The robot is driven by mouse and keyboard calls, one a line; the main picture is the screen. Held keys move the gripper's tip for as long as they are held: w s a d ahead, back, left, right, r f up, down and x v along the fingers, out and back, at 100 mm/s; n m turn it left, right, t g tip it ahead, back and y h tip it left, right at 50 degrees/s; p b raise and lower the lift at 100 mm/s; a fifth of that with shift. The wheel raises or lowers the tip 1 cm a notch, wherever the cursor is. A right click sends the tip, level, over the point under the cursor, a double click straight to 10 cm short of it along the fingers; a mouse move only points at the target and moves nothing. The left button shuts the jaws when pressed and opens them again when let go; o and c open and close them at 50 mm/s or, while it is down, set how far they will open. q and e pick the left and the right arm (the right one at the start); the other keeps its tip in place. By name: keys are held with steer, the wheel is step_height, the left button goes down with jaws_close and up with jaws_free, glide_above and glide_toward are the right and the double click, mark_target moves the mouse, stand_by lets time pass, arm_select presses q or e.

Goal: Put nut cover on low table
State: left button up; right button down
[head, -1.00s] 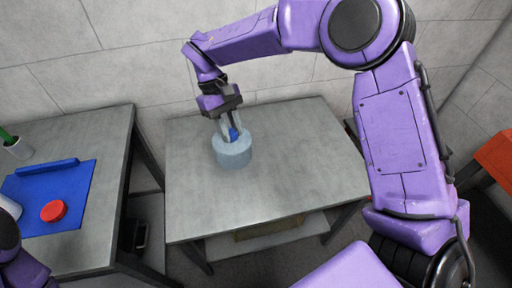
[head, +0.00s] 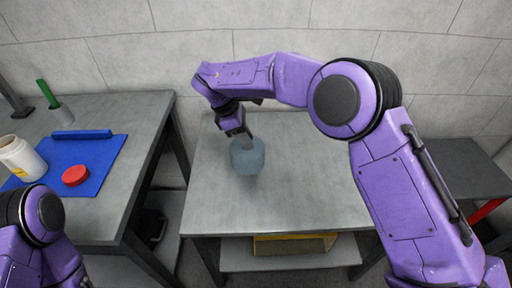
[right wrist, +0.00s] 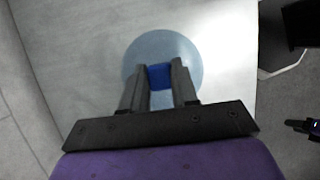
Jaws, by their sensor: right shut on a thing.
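The nut cover (head: 247,158) is a pale blue-grey round drum at the left part of the low table's (head: 305,180) grey top. My right gripper (head: 249,138) comes down on it from above. In the right wrist view the cover shows as a pale blue disc (right wrist: 191,51), with the two fingers shut on its small blue knob (right wrist: 159,77). The knob is hidden in the head view. The cover looks upright; whether its underside touches the tabletop I cannot tell. My left gripper is out of view; only part of my left arm shows at lower left.
A grey bench (head: 95,200) at left bears a blue mat (head: 100,155) with a red disc (head: 75,176), a blue bar (head: 82,134) and a white jar (head: 20,158). A yellow thing (head: 290,245) lies on the low table's shelf. The tabletop right of the cover is clear.

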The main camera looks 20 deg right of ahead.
steer(key=x, duration=0.6)
steer(key=shift+w+f, duration=0.25)
steer(key=shift+w, duration=0.35)
steer(key=c, duration=0.9)
jaws_free()
steer(key=shift+o, duration=0.2)
steer(key=shift+r, duration=0.1)
step_height(320, 180, up, 11)
glide_above(237, 144)
steer(key=shift+w+r, duration=0.1)
steer(key=shift+r, duration=0.05)
